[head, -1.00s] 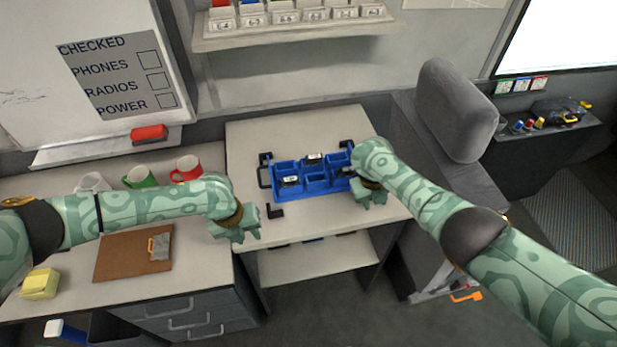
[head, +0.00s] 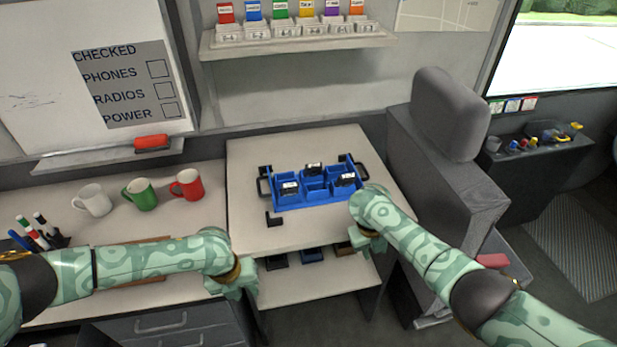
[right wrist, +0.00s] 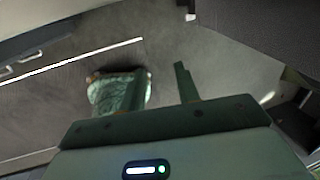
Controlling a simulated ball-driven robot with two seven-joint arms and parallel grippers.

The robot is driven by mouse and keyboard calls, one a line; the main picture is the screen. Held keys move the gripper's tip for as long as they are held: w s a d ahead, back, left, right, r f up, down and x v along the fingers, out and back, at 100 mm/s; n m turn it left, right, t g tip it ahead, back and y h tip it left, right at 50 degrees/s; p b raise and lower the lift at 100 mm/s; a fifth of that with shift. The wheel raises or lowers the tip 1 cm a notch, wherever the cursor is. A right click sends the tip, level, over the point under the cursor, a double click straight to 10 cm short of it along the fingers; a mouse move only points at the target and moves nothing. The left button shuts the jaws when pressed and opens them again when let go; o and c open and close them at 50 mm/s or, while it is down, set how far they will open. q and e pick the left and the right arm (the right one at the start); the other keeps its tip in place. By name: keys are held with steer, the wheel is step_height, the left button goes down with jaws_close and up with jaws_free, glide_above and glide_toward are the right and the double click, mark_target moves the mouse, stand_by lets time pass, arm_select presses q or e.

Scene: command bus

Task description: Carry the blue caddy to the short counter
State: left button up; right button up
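The blue caddy (head: 318,199) stands on a pale worktop (head: 330,231) in the middle of the head view, with a dark handle at its left end and another at its right end. It has several compartments, some holding dark devices with white labels. My left gripper (head: 238,284) is low and left of the caddy, at the worktop's front left, apart from it; its fingers are unclear. My right gripper (head: 371,247) is in front of the caddy's right end, near the worktop's right edge. The right wrist view shows its two fingers (right wrist: 160,92) apart with nothing between them.
A counter on the left holds white, green and red mugs (head: 187,185) and pens (head: 36,234). A grey seat (head: 450,115) stands right of the worktop. A small black bracket (head: 274,219) lies before the caddy. A shelf below holds dark items.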

arm_select(q)
steer(key=shift+w, duration=0.1)
arm_select(e)
steer(key=v, duration=1)
steer(key=shift+w+r, duration=0.2)
steer(key=shift+r, duration=0.15)
